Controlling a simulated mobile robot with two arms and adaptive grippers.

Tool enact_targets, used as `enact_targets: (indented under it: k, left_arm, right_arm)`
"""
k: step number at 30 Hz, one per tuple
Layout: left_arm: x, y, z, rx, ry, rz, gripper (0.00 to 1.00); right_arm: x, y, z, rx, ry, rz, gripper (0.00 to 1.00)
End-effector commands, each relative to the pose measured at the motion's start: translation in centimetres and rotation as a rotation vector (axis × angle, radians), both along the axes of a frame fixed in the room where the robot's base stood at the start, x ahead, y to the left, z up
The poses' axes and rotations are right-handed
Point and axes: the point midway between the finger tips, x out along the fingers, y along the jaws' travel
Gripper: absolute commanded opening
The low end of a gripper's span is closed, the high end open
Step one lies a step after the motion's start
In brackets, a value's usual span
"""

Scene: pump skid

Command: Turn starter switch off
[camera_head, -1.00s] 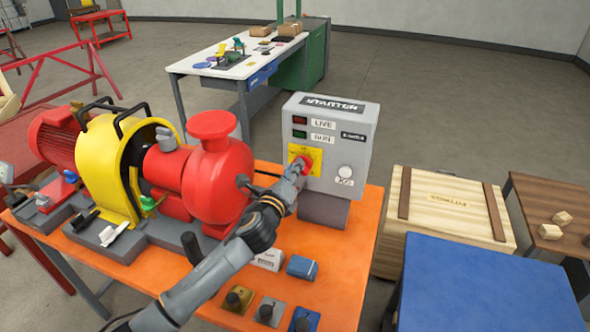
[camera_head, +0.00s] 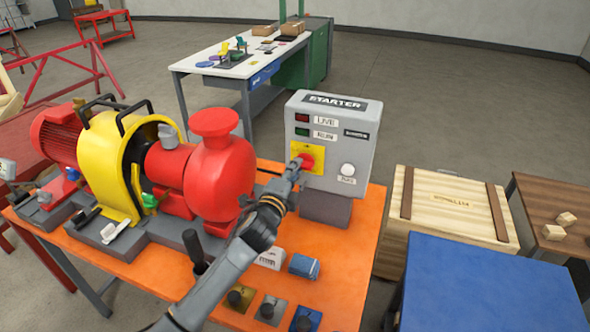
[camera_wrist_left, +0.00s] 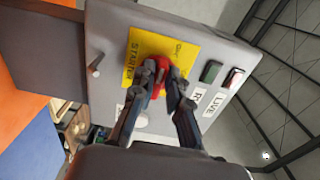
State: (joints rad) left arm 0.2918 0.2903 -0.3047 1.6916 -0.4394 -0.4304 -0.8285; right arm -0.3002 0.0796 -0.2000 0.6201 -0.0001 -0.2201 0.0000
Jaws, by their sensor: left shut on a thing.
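The grey starter box (camera_head: 342,118) stands on the orange bench. Its red rotary switch (camera_head: 307,161) sits on a yellow plate (camera_head: 298,151) on the box's front. In the head view my left gripper (camera_head: 297,167) reaches up to the switch from below left. In the left wrist view the gripper (camera_wrist_left: 161,88) has its two fingers on either side of the red switch handle (camera_wrist_left: 158,77), shut on it. The fingers hide part of the switch, and I cannot read its position for sure. My right gripper is not in view.
The red pump (camera_head: 215,180) and yellow guard (camera_head: 105,155) stand left of the box. Small blocks and knobs lie on the orange bench (camera_head: 345,270) in front. A wooden crate (camera_head: 448,205) and a blue surface (camera_head: 490,300) are at the right.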

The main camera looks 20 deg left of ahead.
Motion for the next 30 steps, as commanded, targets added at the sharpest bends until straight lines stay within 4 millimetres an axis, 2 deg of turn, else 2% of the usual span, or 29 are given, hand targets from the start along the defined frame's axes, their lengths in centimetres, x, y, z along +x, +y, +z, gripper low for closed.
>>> enact_targets:
  k: [18,19,21,22,30]
  left_arm:
    - [-0.01,0.0,-0.14,-0.041,0.003,0.0,0.0]
    - [-0.01,0.0,-0.14,-0.041,0.003,0.0,0.21]
    - [-0.01,0.0,-0.13,-0.04,0.003,0.0,0.35]
    - [-0.01,0.0,-0.13,-0.04,0.003,0.0,0.38]
    - [-0.04,-0.01,-0.09,-0.038,0.002,0.0,0.38]
  right_arm:
    - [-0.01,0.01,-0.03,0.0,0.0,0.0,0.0]
    - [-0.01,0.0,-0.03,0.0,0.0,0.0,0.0]
    - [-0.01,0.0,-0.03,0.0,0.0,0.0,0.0]
    - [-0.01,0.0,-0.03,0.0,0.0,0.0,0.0]
    - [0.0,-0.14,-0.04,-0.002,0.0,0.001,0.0]
